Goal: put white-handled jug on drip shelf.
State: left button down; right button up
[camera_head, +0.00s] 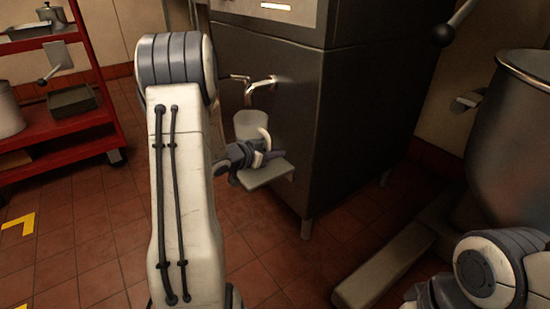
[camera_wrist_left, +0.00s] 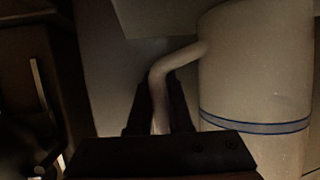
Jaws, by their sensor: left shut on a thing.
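The white-handled jug (camera_head: 249,124) is pale with a white handle, and stands upright at the drip shelf (camera_head: 268,174), a small grey ledge on the side of the dark machine. In the left wrist view the jug (camera_wrist_left: 255,80) shows a blue-grey band and fills the right side. My left gripper (camera_head: 258,155) is shut on the jug's handle (camera_wrist_left: 160,90). The jug's base is hidden behind my gripper in the head view, so I cannot tell if it touches the shelf. My right arm shows at the lower right, but its fingertips are not clearly visible.
A bent metal spout (camera_head: 262,84) sticks out of the dark machine (camera_head: 350,110) above the jug. A red rack (camera_head: 70,115) with pots stands at the left. A large metal bowl (camera_head: 515,140) is at the right.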

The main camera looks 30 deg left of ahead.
pick_arm(q)
jog(key=shift+r, duration=0.15)
jog(key=c, duration=1.2)
grip_release()
jog(key=shift+f, duration=0.2)
jog(key=shift+c, duration=0.2)
jog(key=o, duration=0.4)
jog(key=shift+s+r+p, duration=0.25)
jog(key=shift+r+p, duration=0.1)
jog(key=shift+r, duration=0.05)
jog(key=p+v, duration=0.5)
jog(key=v, duration=0.6)
jog(key=shift+s+p, duration=0.25)
jog(key=shift+p, duration=0.1)
